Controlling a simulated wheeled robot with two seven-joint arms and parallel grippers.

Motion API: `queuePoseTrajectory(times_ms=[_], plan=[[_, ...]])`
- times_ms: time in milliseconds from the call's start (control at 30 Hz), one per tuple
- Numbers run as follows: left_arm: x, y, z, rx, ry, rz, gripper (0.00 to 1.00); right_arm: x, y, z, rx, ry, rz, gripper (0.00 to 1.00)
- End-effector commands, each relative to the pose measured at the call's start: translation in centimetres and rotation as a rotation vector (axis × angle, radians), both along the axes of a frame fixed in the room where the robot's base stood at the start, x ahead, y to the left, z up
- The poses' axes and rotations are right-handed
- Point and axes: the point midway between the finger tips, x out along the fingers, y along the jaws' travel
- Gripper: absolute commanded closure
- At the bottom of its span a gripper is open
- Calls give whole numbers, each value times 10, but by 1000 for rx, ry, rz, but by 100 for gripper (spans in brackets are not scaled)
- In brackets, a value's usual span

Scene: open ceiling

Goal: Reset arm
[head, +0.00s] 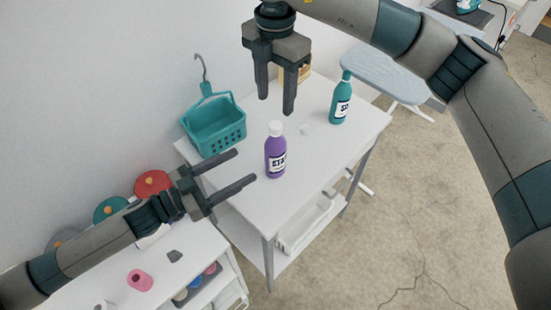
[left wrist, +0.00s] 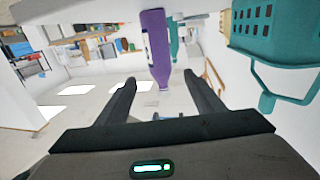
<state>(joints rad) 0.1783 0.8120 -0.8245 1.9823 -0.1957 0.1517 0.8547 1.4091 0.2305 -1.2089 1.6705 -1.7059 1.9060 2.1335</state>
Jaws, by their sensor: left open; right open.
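My left gripper (head: 226,178) is open and empty, reaching in from the left at the near left edge of the white table (head: 237,188). Its fingers also show in the left wrist view (left wrist: 158,95), spread apart. My right gripper (head: 276,98) is open, pointing down above the table, with nothing between its fingers. A purple bottle (head: 275,158) with a white cap stands upright on the table, to the right of the left gripper's fingertips and apart from them. The purple bottle also shows upside down in the left wrist view (left wrist: 157,50), beyond the open fingers.
A teal bottle (head: 341,100) stands at the table's right side. A teal basket (head: 215,127) with a hook is by the wall. A lower white unit (head: 190,262) carries a pink roll (head: 139,280). An ironing board (head: 385,75) stands behind.

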Motion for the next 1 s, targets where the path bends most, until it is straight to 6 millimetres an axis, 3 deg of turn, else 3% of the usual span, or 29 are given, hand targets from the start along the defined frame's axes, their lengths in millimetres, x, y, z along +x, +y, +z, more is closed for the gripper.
queuePoseTrajectory(times_ms=[233, 1000], plan=[[-8, 12, 0, 1, -2, -1, 38, 0, 0, -4, 0, 0, 0, 52], [-8, 12, 0, 1, -1, -1, 38, 0, 0, -4, 0, 0, 0, 52]])
